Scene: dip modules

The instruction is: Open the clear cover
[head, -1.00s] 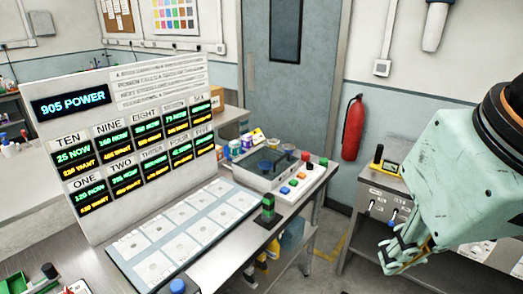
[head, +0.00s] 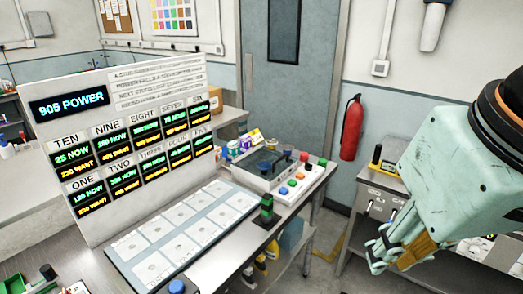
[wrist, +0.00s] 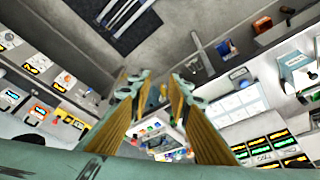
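The clear cover (head: 268,160) is a see-through lid on a low grey box at the far right end of the bench. A round blue part shows dimly through it; the cover looks lowered, but its edges are too small to tell for certain. My gripper (head: 378,258) is to the right of the box and well apart from it, in front of the side cabinet. In the wrist view my gripper (wrist: 157,82) has its two fingers spread with a gap between them and nothing held. The box's cover is hard to make out in the wrist view.
Coloured buttons (head: 292,183) line the box's right side. A green-and-black block (head: 267,208) stands at the bench's front edge. A white panel with displays (head: 125,140) stands at left behind a mat of pale squares (head: 180,235). A red extinguisher (head: 351,128) hangs on the wall.

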